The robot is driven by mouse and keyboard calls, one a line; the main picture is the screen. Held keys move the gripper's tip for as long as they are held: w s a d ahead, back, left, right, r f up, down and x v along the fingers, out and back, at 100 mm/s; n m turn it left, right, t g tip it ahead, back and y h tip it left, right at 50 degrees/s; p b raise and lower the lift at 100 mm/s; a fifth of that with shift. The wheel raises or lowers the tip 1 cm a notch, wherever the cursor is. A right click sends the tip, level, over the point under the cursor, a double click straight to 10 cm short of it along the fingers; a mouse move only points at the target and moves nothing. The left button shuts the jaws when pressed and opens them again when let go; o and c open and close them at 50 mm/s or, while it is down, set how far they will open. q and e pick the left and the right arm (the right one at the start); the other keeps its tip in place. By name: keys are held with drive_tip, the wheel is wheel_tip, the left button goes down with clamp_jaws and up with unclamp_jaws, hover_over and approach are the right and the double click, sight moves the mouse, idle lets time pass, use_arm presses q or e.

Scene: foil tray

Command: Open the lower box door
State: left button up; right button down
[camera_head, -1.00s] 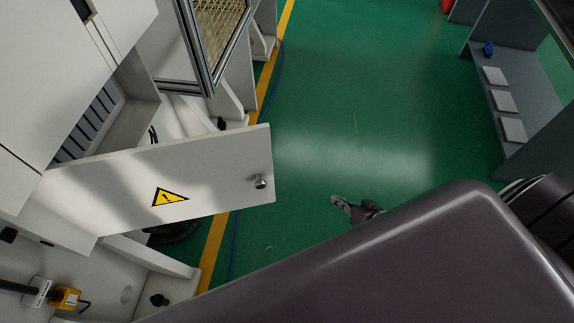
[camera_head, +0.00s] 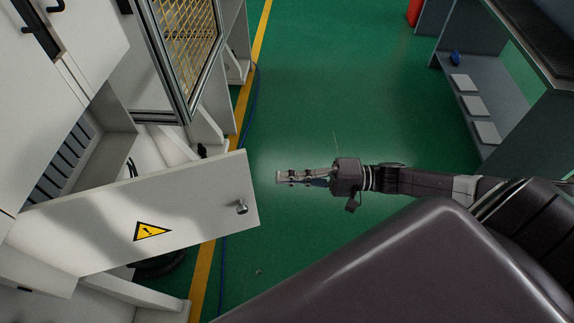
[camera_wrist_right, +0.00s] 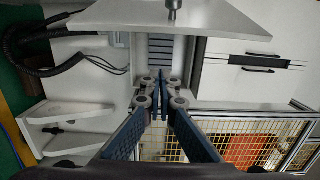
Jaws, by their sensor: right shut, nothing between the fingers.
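The lower box door (camera_head: 190,205) is a white panel with a yellow warning triangle and a round metal knob (camera_head: 242,207) near its free edge. It stands swung out from the white cabinet, with the box interior (camera_head: 75,150) showing behind it. My right gripper (camera_head: 280,178) is shut and empty, a little to the right of the door's free edge and apart from it. In the right wrist view the shut fingers (camera_wrist_right: 162,82) point toward the box opening, and the door (camera_wrist_right: 220,16) with its knob (camera_wrist_right: 172,8) is at the top. My left gripper is not in view.
A mesh-panelled frame (camera_head: 185,45) stands beyond the door. Dark cables (camera_wrist_right: 40,50) lie near the box in the right wrist view. A grey shelf unit (camera_head: 490,95) is at the right. The green floor (camera_head: 340,90) between is clear.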

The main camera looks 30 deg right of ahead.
drive_tip(key=p+x, duration=0.2)
drive_tip(key=x, duration=0.6)
drive_tip(key=s+p, duration=0.2)
drive_tip(key=s, duration=0.2)
drive_tip(key=shift+s, duration=0.15)
